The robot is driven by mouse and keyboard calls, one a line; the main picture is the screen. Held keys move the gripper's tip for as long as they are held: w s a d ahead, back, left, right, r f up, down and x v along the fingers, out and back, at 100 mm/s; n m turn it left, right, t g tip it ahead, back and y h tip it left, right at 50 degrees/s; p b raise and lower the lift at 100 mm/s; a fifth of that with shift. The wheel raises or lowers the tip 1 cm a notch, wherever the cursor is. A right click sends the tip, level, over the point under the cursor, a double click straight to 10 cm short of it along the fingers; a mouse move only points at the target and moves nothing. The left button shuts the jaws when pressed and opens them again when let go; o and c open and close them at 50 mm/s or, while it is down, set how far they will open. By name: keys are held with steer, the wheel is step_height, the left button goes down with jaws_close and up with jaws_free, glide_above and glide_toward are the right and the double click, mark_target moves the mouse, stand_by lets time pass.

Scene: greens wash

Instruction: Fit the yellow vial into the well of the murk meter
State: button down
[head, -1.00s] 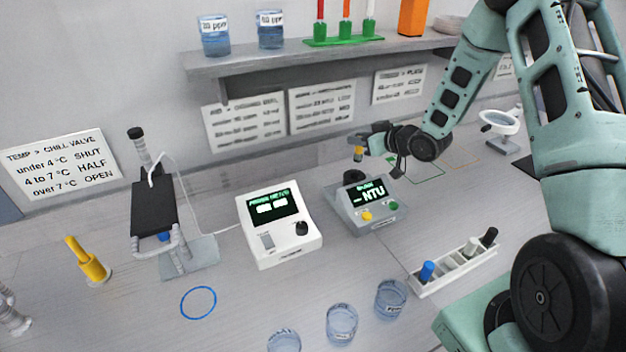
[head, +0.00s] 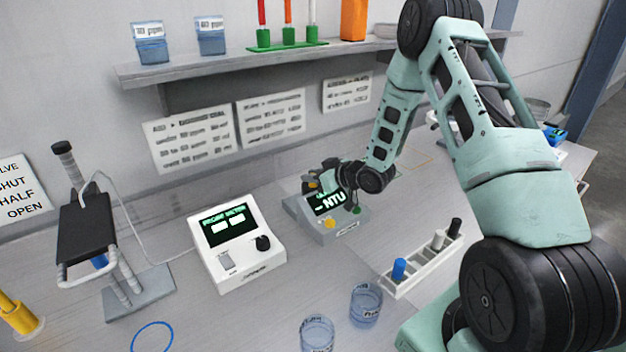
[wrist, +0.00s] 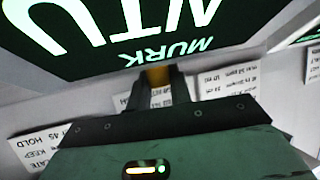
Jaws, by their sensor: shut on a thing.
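The murk meter (head: 345,236) is a grey box with a dark screen reading NTU, standing mid-bench in the head view. My gripper (head: 318,182) is at its back edge, low behind the screen, shut on the yellow vial (head: 312,185). Only a small yellow part of the vial shows there. In the wrist view the yellow vial (wrist: 157,76) is between the fingers of my gripper (wrist: 156,88), close to the large screen (wrist: 90,35) reading MURK NTU. The well is hidden, so I cannot tell whether the vial is inside it.
A white probe meter (head: 240,262) stands left of the murk meter. A white rack (head: 405,284) with blue, grey and black vials lies to the right. Cups (head: 366,306) stand in front. A shelf (head: 250,66) overhangs the back.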

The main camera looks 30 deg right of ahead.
steer(key=c, duration=1.7)
jaws_free()
steer(key=shift+f, duration=0.15)
steer(key=o, duration=0.4)
